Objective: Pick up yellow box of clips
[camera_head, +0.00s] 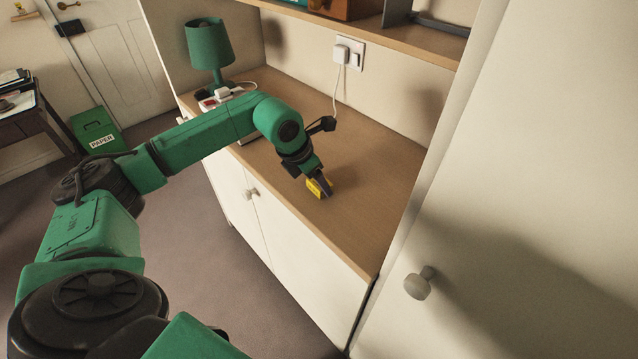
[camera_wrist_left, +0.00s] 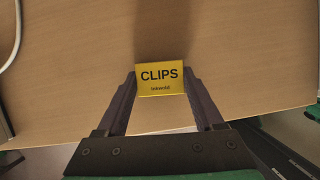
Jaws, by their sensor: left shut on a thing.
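The yellow box of clips (camera_head: 314,188) is at the front part of the wooden cabinet top, near its front edge. In the left wrist view the box (camera_wrist_left: 160,79) shows its face with the word CLIPS and sits between the two fingers. My left gripper (camera_head: 322,187) reaches down from above and is shut on the box, with a finger on each side. It also shows in the left wrist view (camera_wrist_left: 160,88). I cannot tell whether the box touches the wood. My right gripper is in neither view.
The wooden top (camera_head: 375,180) is clear to the right of the box. A green lamp (camera_head: 208,45) stands at the far end. A white cable hangs from a wall socket (camera_head: 349,53). A shelf (camera_head: 400,32) runs above, and a tall cabinet door (camera_head: 520,200) borders the right.

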